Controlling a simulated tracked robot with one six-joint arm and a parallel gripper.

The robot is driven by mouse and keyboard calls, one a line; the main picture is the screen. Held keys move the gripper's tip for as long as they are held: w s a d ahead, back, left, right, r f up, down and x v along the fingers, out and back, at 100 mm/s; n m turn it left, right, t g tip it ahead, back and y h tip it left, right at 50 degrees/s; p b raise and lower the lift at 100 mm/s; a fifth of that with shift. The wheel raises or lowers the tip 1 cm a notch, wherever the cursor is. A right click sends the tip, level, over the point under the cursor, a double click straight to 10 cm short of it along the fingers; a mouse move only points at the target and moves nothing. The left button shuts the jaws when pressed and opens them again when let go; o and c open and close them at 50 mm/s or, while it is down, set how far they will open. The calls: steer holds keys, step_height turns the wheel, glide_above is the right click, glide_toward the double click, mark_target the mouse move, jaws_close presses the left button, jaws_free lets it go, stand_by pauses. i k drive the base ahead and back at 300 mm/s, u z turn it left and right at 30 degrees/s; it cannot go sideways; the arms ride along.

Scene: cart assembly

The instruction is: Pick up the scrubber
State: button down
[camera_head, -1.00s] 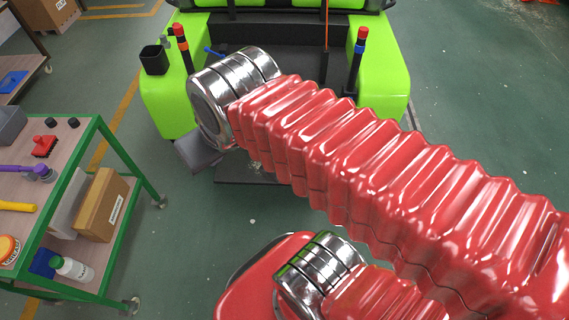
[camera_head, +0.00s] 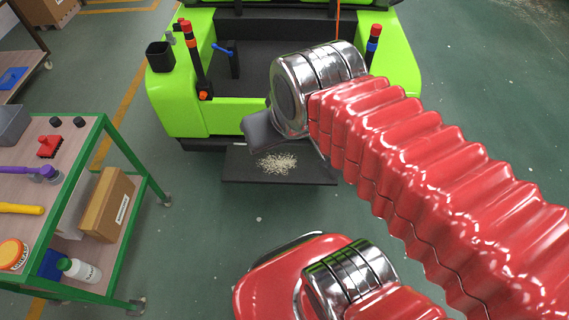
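I cannot tell which of these is the scrubber. My arm, in red ribbed covers with chrome joints, fills the right and lower middle of the picture, well apart from the cart. My gripper's fingers do not show.
The green-framed cart (camera_head: 128,157) also holds a yellow-handled tool (camera_head: 20,208), an orange-lidded tub (camera_head: 12,254), a cardboard box (camera_head: 107,205) and a white bottle (camera_head: 80,270). A lime-green machine (camera_head: 178,102) stands ahead, with pale debris (camera_head: 277,163) on its low black plate.

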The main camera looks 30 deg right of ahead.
mark_target(50, 143)
steer(key=u, duration=1)
steer(key=i, duration=1.85)
steer(key=u, duration=0.55)
